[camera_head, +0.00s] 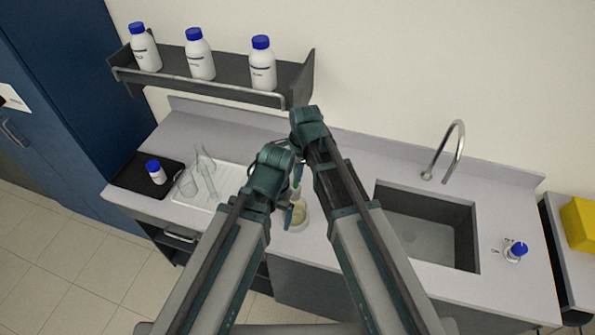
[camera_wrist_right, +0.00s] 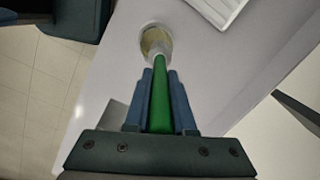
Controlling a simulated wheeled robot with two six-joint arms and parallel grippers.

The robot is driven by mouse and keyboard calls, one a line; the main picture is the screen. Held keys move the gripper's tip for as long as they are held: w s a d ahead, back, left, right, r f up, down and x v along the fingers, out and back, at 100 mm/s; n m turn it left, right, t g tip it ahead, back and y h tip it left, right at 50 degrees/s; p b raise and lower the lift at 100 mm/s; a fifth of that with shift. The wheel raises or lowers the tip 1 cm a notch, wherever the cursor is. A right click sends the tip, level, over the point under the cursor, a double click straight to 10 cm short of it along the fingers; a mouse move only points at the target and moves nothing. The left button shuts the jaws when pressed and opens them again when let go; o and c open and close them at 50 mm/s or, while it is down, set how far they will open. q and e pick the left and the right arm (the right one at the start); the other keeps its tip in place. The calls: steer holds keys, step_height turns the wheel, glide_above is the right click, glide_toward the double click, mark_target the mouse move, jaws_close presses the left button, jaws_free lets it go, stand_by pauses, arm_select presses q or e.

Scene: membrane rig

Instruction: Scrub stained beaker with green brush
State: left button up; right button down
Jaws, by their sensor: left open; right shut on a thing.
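The stained beaker (camera_head: 298,217), with a yellowish stain, stands upright on the counter left of the sink. My left gripper (camera_head: 287,211) is open, low beside the left side of the beaker. Its fingers are partly hidden by my arm, and I cannot tell whether they touch the glass.
A white drying rack (camera_head: 222,190) with clear glassware and a black tray (camera_head: 128,182) with a blue-capped bottle lie left. The sink (camera_head: 425,257) and tap (camera_head: 458,150) are right. Another blue-capped container (camera_head: 516,251) stands far right. A shelf (camera_head: 205,88) holds bottles behind.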

mark_target(297, 200)
steer(key=shift+f+b, duration=6.05)
steer(key=shift+f, duration=0.4)
steer(key=shift+f+b, duration=0.55)
steer(key=shift+w, duration=0.1)
steer(key=shift+w+a+r, duration=0.1)
steer(key=shift+w+a, duration=0.15)
steer(key=shift+w, duration=0.2)
steer(key=shift+s+a, duration=0.1)
steer(key=shift+s, duration=0.05)
steer(key=shift+s+a, duration=0.2)
steer(key=shift+s, duration=0.2)
